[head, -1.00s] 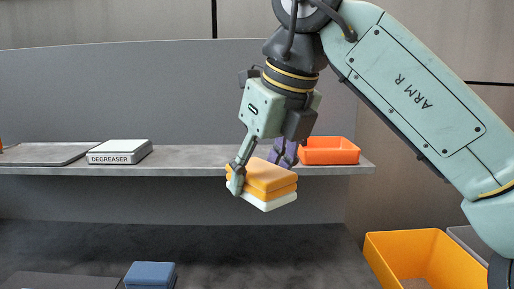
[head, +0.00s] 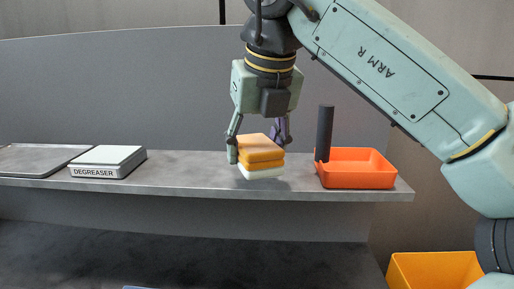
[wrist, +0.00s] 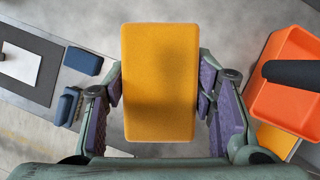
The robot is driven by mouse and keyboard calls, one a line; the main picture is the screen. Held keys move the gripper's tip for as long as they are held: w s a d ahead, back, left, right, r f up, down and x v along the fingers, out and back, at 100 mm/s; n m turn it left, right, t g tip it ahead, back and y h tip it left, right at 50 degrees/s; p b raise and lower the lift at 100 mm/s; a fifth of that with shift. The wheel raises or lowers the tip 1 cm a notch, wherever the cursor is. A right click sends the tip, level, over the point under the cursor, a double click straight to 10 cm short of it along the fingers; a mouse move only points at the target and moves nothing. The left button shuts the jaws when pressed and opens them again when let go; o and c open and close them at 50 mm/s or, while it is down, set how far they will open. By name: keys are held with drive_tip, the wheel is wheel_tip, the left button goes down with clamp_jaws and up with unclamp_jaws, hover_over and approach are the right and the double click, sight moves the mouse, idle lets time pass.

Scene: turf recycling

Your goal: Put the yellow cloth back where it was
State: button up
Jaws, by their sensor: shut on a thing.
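My gripper (head: 259,148) is shut on the yellow cloth (head: 261,150), a folded, block-like stack with yellow layers on top and a white layer (head: 262,174) at the bottom. It holds the cloth roughly level in front of or just above the grey shelf (head: 215,173), left of the orange tray. A shadow shows on the shelf beside it. I cannot tell whether its underside touches. In the wrist view the yellow cloth (wrist: 160,85) fills the space between the fingers and hides what lies directly below.
The orange tray (head: 358,181) holds an upright dark handle (head: 324,133). A scale-like box marked DEGREASER (head: 95,172) and a flat grey tray (head: 35,160) stand at the shelf's left. A yellow bin (head: 435,270) is low at right. The shelf between is clear.

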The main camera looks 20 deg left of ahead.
sight(257, 135)
drive_tip(key=w, duration=0.2)
drive_tip(key=w+a+p, duration=0.1)
drive_tip(key=w, duration=0.1)
drive_tip(key=shift+w+f, duration=0.1)
drive_tip(key=shift+w, duration=0.05)
drive_tip(key=f, duration=0.1)
drive_tip(key=f+p, duration=0.1)
drive_tip(key=f, duration=0.1)
drive_tip(key=shift+w, duration=0.35)
drive_tip(key=shift+f, duration=0.35)
drive_tip(key=shift+f, duration=0.2)
drive_tip(key=o, duration=1.1)
drive_tip(key=shift+r, duration=0.1)
